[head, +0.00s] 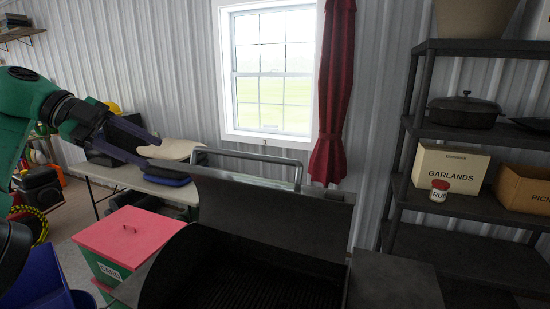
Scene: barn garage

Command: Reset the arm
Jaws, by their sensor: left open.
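My left arm comes in from the left edge, green with a dark wrist. My left gripper (150,146) is open and empty, raised above the red-lidded box, in front of the folding table. Its fingers point to the right. My right gripper is not in view.
An open black grill (262,255) stands in front, its lid (270,208) raised. A red-lidded box (130,232) is to its left. A folding table (180,192) stands behind. Dark shelves (470,205) at right hold a Garlands box (450,168), a jar (439,190) and a black pot (465,111).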

